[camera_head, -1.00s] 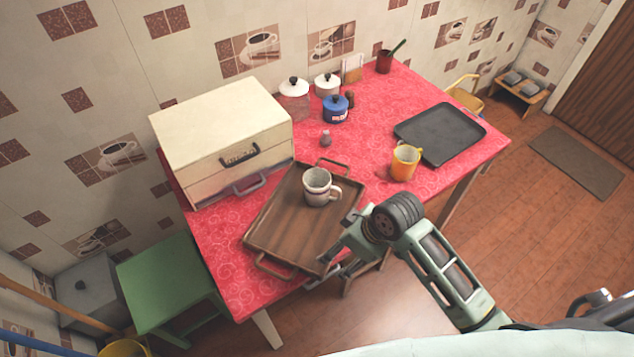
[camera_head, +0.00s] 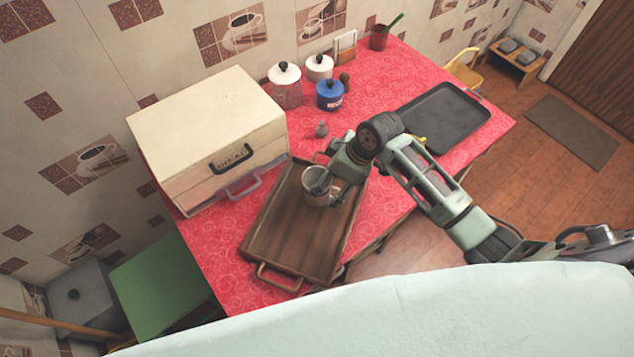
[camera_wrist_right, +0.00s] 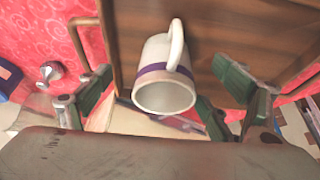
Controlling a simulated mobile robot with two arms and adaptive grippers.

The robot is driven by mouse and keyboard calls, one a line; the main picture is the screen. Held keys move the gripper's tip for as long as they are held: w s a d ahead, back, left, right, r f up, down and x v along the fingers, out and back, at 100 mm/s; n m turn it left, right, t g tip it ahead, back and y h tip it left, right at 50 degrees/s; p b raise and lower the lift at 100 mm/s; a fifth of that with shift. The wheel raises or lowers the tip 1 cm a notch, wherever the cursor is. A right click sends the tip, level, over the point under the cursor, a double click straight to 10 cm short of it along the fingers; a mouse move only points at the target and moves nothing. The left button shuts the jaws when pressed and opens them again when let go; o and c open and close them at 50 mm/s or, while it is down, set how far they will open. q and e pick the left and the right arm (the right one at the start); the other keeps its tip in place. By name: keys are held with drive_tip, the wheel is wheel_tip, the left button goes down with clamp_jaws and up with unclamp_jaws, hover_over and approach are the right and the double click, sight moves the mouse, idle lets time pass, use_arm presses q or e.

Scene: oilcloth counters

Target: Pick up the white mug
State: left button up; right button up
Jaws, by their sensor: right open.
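The white mug (camera_head: 316,190) stands upright on the brown wooden tray (camera_head: 290,245), near the tray's far end. In the right wrist view the mug (camera_wrist_right: 165,85) shows a purple band and a handle. My right gripper (camera_head: 325,183) is at the mug in the head view and covers part of it, including its handle. In the right wrist view the open fingers of my right gripper (camera_wrist_right: 150,107) are spread on either side of the mug. I cannot tell whether a finger touches it. My left gripper is not in view.
A cream drawer box (camera_head: 210,140) stands left of the tray. A black tray (camera_head: 445,118) lies to the right; a yellow cup (camera_head: 419,140) is mostly hidden behind my arm. White-lidded jars (camera_head: 285,85) and a blue pot (camera_head: 330,95) stand at the back.

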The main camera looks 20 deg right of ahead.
drive_tip(key=a+f, duration=0.1)
drive_tip(key=a+f+p, duration=0.1)
drive_tip(key=f, duration=0.1)
drive_tip(key=shift+w, duration=0.1)
drive_tip(key=shift+x, duration=1.05)
drive_tip(key=shift+w+f, duration=0.15)
drive_tip(key=shift+f, duration=0.1)
drive_tip(key=shift+c, duration=0.4)
drive_tip(key=c, duration=1.4)
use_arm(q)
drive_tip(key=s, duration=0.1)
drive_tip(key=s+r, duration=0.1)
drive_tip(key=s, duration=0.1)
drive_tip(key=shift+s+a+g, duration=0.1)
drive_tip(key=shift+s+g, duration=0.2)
use_arm(e)
drive_tip(key=shift+c, duration=0.2)
drive_tip(key=shift+r, duration=0.1)
